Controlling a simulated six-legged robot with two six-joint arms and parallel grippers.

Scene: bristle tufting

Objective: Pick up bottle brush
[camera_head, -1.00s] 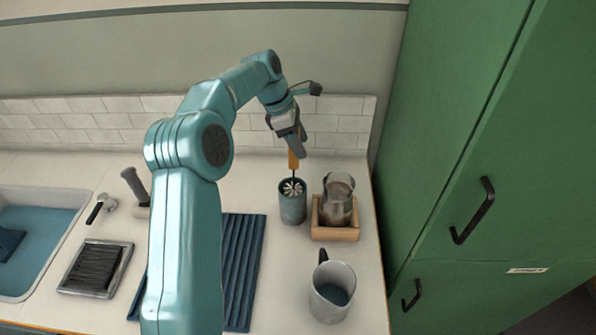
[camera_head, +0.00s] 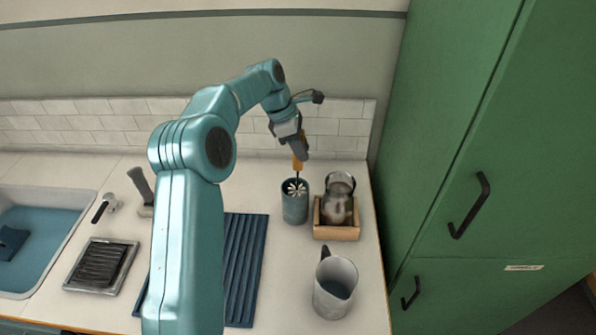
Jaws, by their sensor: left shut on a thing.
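The bottle brush (camera_head: 297,166) has an orange handle, a thin dark stem and white bristles. It stands upright with its bristles at the mouth of a grey-blue cup (camera_head: 294,206) on the counter. My left gripper (camera_head: 299,148) is shut on the brush's handle from above, over the cup. The lower end of the brush is partly hidden by the cup, so I cannot tell how deep it sits. My right gripper is not in view.
A glass jar (camera_head: 338,200) in a wooden tray (camera_head: 336,232) stands just right of the cup. A metal pitcher (camera_head: 334,289) stands in front. A blue ribbed mat (camera_head: 245,265) and the sink (camera_head: 40,240) lie left. A green cabinet (camera_head: 450,150) bounds the right.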

